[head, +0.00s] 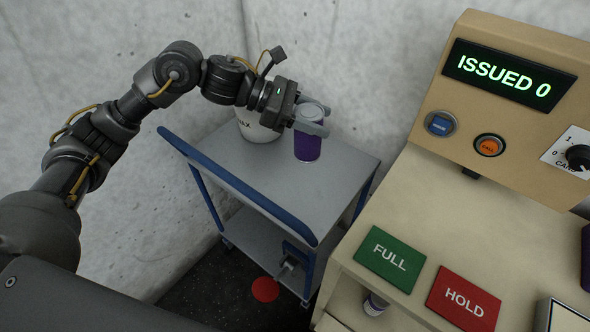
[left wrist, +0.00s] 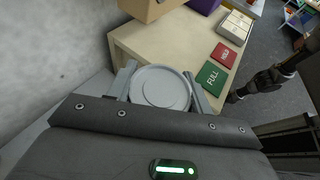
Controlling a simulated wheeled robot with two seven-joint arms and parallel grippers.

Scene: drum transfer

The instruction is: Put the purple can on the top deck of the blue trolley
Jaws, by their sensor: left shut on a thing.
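The purple can (head: 307,146) has a pale grey lid and stands upright between the fingers of my left gripper (head: 312,121). The gripper is shut on its upper part. The can is over the right part of the grey top deck (head: 335,172) of the blue trolley (head: 245,188); I cannot tell for sure whether its base touches the deck. In the left wrist view the can's round lid (left wrist: 160,88) fills the space between the fingers. A dark arm, seemingly my right one, shows at the right there, its jaw state unclear.
A white pot (head: 256,128) marked MAX stands on the deck behind the can. A beige bench (head: 445,215) to the right bears a green FULL plate (head: 390,258), a red HOLD plate (head: 463,298) and a console reading ISSUED 0. Concrete walls close off the back. A red disc (head: 265,289) lies low by the trolley.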

